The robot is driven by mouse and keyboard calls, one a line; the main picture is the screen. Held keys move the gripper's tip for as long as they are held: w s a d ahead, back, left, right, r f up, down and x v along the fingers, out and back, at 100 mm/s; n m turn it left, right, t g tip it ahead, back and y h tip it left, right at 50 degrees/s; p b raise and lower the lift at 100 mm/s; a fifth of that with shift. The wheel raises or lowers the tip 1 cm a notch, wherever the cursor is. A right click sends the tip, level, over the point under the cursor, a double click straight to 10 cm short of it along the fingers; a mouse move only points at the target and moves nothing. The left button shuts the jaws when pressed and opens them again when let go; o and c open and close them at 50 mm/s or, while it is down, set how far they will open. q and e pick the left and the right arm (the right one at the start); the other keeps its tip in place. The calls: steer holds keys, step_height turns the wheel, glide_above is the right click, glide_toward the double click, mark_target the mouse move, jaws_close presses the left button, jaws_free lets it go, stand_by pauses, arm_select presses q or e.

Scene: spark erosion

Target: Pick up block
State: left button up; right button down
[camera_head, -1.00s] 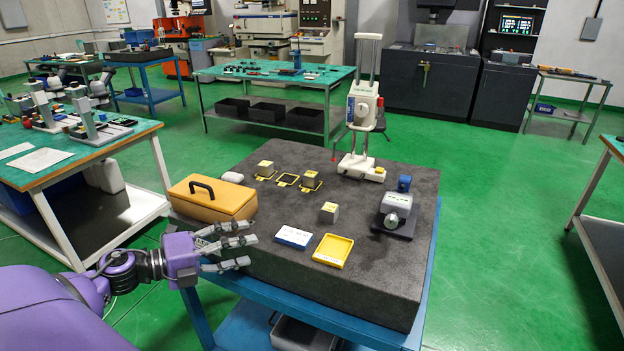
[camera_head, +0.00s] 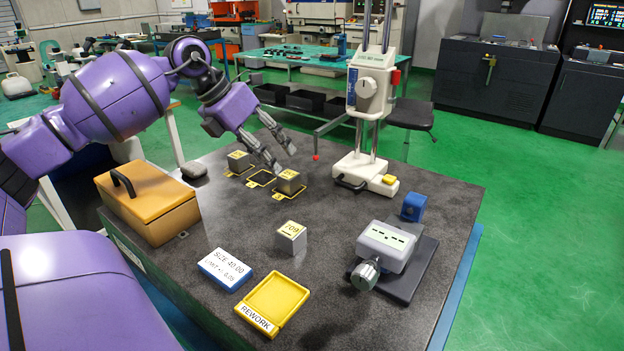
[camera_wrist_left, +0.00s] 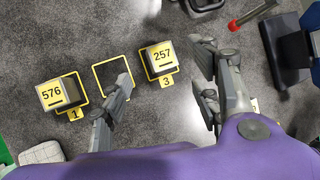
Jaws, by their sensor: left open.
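Three grey metal blocks with yellow tops are on the dark stone table. Block 576 (camera_wrist_left: 52,94) sits at yellow frame 1, and block 257 (camera_wrist_left: 160,58) at frame 3. The middle frame (camera_wrist_left: 112,73) between them is empty. In the head view these are the back-left block (camera_head: 239,161) and the block in front of my fingers (camera_head: 289,182). A third block (camera_head: 291,238) stands alone nearer the front; its number is hard to read. My left gripper (camera_head: 284,159) is open and empty above the back blocks, its fingers (camera_wrist_left: 163,85) apart and pointing down. My right gripper is not seen.
An orange case (camera_head: 150,205) stands at the left, with a blue-edged size sign (camera_head: 225,269) and yellow REWORK tray (camera_head: 273,303) at the front. A white column gauge (camera_head: 366,173) stands behind, a grey measuring device (camera_head: 388,247) and blue block (camera_head: 414,207) at the right.

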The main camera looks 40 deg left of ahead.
mark_target(285, 175)
arm_select(q)
steer(key=x, duration=0.2)
steer(key=shift+d+f+b, duration=0.15)
steer(key=shift+f+b, duration=0.15)
steer(key=shift+f, duration=0.15)
steer(key=x, duration=0.3)
steer(key=shift+w+d+f+b, duration=0.1)
steer(key=shift+w+f+b, duration=0.15)
steer(key=shift+w+b, duration=0.05)
steer(key=shift+w+f, duration=0.15)
jaws_close()
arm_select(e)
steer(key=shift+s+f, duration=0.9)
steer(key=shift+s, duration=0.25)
